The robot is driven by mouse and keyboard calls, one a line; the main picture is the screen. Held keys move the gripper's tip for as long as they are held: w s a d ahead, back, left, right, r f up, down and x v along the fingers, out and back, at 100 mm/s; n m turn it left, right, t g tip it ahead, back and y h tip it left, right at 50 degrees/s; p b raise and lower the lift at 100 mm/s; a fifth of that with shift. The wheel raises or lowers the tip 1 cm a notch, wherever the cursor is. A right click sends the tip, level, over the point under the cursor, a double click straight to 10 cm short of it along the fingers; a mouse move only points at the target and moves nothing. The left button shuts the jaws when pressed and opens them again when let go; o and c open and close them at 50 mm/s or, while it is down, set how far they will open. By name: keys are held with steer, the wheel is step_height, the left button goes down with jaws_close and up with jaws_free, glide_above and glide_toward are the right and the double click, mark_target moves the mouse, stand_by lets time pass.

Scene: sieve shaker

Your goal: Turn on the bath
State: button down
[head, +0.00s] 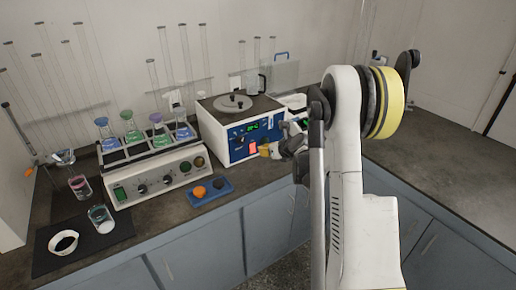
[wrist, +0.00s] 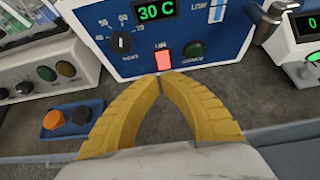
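The bath (head: 212,115) is a box with a round lid and a blue front panel on the counter. Its panel (wrist: 205,25) carries a green display reading 30 C (wrist: 155,11), a dark dial (wrist: 121,43) and a red-lit rocker switch (wrist: 163,60). The switch also shows red in the head view (head: 253,147). My gripper (wrist: 160,76) has its yellow fingers brought together at the tips, with nothing between them. The tips are just below the switch in the wrist view; whether they touch it I cannot tell. In the head view my gripper (head: 265,151) is at the panel's lower right.
A shaker (head: 155,180) with several flasks stands left of the bath. A small blue box (head: 224,187) with orange and black buttons lies in front. A device with a green display (wrist: 308,40) stands to the right. The counter's front strip is mostly clear.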

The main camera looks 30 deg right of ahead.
steer(key=v, duration=0.2)
steer(key=p+v, duration=0.1)
steer(key=v, duration=0.2)
steer(key=shift+d+r, duration=0.1)
steer(key=shift+r, duration=0.45)
steer(key=s+a+r+n+g, duration=0.1)
steer(key=s+a+r+n, duration=0.5)
steer(key=a+n, duration=0.35)
steer(key=s+a+r+n+g, duration=0.2)
steer(key=s+a+r+n, duration=0.4)
steer(key=a+n, duration=0.4)
steer(key=s+a+n, duration=0.4)
steer(key=s+n, duration=0.4)
steer(key=s, duration=0.1)
steer(key=s+a+n+g, duration=0.1)
steer(key=s+a+n, duration=0.3)
steer(key=s+n, duration=0.4)
steer(key=shift+s+f+g, duration=0.3)
steer(key=shift+s, duration=0.45)
